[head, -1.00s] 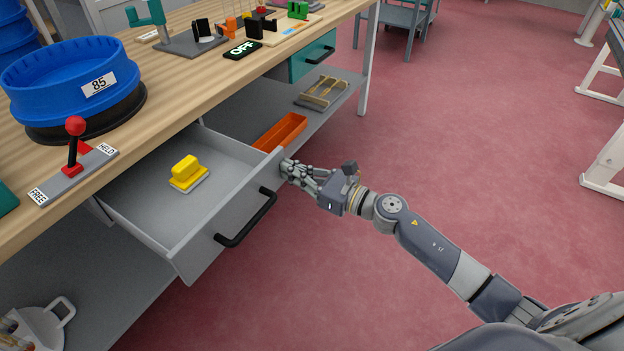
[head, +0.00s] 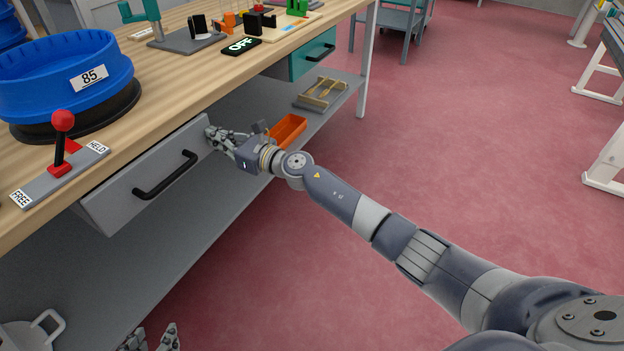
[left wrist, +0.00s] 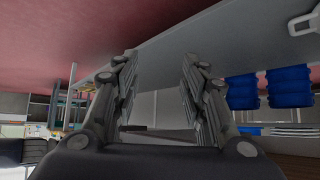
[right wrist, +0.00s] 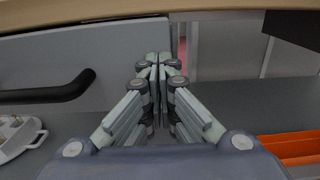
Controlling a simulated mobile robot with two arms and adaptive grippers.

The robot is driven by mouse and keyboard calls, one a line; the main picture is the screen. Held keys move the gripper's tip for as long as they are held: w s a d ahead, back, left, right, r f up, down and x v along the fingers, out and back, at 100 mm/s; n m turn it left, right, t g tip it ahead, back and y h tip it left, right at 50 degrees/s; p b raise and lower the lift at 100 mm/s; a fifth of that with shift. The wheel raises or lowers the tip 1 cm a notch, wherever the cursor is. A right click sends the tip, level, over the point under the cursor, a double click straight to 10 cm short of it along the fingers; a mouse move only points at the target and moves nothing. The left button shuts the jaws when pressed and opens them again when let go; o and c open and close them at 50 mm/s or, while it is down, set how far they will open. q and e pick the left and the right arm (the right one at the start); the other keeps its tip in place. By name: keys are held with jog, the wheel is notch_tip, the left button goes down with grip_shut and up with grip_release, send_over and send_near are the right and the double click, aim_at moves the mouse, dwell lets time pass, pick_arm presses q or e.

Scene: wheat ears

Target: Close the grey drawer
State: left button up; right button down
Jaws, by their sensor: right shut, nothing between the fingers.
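The grey drawer (head: 120,190) is under the wooden table at the left in the head view. Its front with a black handle (head: 165,175) stands close to the table edge, and its inside is hidden. Whether it is fully flush I cannot tell. My right gripper (head: 212,135) is shut and empty, its fingertips at the right end of the drawer front. In the right wrist view the front (right wrist: 60,60) and handle (right wrist: 50,93) lie left of the closed fingertips (right wrist: 158,58). My left gripper (head: 152,338) is low at the bottom edge, open and empty in the left wrist view (left wrist: 157,62).
A red-knobbed lever (head: 62,145) on a FREE/HELD plate and a blue tub (head: 60,85) marked 85 stand on the tabletop. An orange tray (head: 288,130) and a wooden rack (head: 320,93) lie on the lower shelf.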

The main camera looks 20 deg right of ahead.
pick_arm(q)
jog(key=w, duration=0.1)
jog(key=w+r+t, duration=0.1)
jog(key=w+r, duration=0.1)
jog(key=shift+d+r+t+h, duration=0.2)
jog(key=shift+d+t+h, duration=0.1)
jog(key=shift+t, duration=0.1)
pick_arm(e)
jog(key=shift+w+a+r, duration=0.3)
jog(key=shift+w+a, duration=0.2)
jog(key=shift+w, duration=0.2)
jog(key=shift+r, duration=0.1)
jog(key=shift+d, duration=0.1)
